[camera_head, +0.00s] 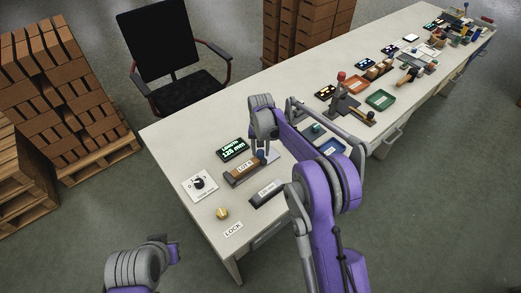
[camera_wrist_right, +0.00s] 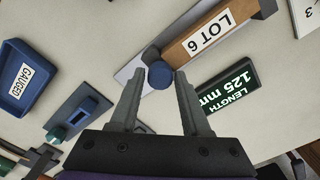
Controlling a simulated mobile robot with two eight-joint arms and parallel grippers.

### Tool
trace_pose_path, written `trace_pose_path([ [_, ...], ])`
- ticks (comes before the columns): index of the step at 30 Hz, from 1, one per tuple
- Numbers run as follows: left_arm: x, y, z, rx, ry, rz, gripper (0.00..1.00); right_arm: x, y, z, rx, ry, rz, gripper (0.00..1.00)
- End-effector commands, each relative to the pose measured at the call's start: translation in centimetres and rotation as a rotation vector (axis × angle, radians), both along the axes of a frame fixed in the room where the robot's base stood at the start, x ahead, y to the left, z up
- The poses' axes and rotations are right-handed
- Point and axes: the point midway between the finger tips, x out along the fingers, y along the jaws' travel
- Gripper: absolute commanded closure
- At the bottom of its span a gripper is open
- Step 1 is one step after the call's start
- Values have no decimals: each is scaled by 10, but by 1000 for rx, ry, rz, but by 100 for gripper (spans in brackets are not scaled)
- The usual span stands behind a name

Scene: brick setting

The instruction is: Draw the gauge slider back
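The gauge slider's round blue knob (camera_wrist_right: 160,75) stands at the end of a brown brick labelled LOT 6 (camera_wrist_right: 213,32), on a pale gauge plate (camera_wrist_right: 128,70). In the head view the knob (camera_head: 260,154) shows beside the brick (camera_head: 244,169). My right gripper (camera_wrist_right: 159,80) is open, its two fingertips on either side of the knob with gaps showing. It holds nothing. In the head view the right wrist hangs over the gauge and its fingertips are hard to make out. My left arm is low at the left, off the table, with no gripper fingers showing.
A display (camera_head: 234,149) reading LENGTH 125 mm lies behind the brick. A dial plate (camera_head: 200,185), a yellow knob (camera_head: 222,213) and a dark labelled block (camera_head: 266,193) are nearby.

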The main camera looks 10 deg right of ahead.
Motion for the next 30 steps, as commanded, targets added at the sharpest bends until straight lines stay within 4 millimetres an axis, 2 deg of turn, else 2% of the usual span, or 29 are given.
trace_pose_path([
  [1, 0, 0, 0, 0, 0, 0, 100, 0, 0, 0, 0, 0, 0, 64],
  [7, 0, 0, 0, 0, 0, 0, 100, 0, 0, 0, 0, 0, 0, 100],
  [30, 0, 0, 0, 0, 0, 0, 100, 0, 0, 1, 0, 0, 0, 100],
])
